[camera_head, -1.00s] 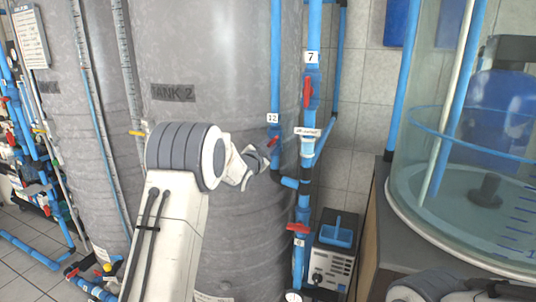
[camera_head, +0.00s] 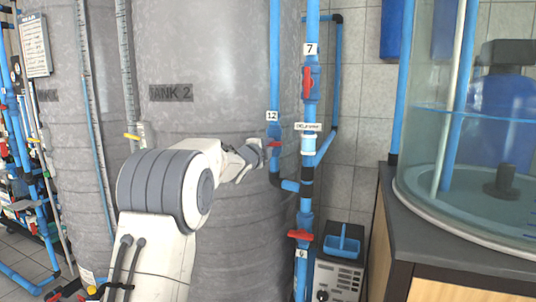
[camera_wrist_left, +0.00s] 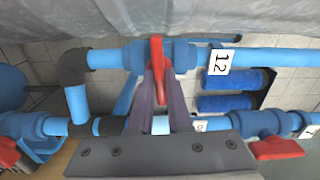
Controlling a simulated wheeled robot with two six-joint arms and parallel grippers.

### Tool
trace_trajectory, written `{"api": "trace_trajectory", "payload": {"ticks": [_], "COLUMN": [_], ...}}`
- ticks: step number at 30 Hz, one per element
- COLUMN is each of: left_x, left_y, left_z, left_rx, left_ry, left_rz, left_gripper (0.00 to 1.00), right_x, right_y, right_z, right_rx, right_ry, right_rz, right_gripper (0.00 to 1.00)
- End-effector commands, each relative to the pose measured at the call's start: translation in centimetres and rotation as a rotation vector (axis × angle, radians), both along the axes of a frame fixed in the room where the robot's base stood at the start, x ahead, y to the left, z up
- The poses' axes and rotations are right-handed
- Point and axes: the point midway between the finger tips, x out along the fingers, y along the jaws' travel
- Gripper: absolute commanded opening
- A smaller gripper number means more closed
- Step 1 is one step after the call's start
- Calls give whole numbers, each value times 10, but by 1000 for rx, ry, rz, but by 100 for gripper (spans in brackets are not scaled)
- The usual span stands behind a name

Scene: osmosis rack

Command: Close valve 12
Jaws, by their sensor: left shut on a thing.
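Valve 12 has a red handle (camera_head: 273,144) on a vertical blue pipe in front of the grey tank, just below its "12" label (camera_head: 272,116). In the left wrist view the red handle (camera_wrist_left: 157,60) lies across the pipe, next to the "12" tag (camera_wrist_left: 221,62). My left gripper (camera_head: 262,148) reaches the valve from the left. In the wrist view its two fingers (camera_wrist_left: 158,98) are closed around the handle's near end. The fingers partly hide the handle. My right gripper is out of view.
Valve 7 has a red upright handle (camera_head: 307,82) on the neighbouring pipe. A lower red handle (camera_head: 300,235) lies sideways on that same pipe. A grey box with a blue tray (camera_head: 342,243) stands on the floor. A clear tank (camera_head: 470,180) sits on a counter at right.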

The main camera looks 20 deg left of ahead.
Motion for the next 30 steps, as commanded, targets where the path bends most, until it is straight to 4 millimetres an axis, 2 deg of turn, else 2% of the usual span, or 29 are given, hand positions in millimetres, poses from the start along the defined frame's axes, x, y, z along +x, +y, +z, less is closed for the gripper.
{"api": "trace_trajectory", "payload": {"ticks": [6,21,22,24,30], "left_x": [0,0,0,0,0], "left_y": [0,0,0,0,0], "left_z": [-3,-2,-2,-2,-2], "left_rx": [63,82,82,81,80], "left_ry": [2,2,2,1,-1], "left_rz": [0,0,0,0,0], "left_gripper": [0,0,20,46,46], "right_x": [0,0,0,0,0], "right_y": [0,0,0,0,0], "right_z": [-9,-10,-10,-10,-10], "right_rx": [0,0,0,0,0], "right_ry": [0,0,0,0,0], "right_rz": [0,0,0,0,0], "right_gripper": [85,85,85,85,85]}}
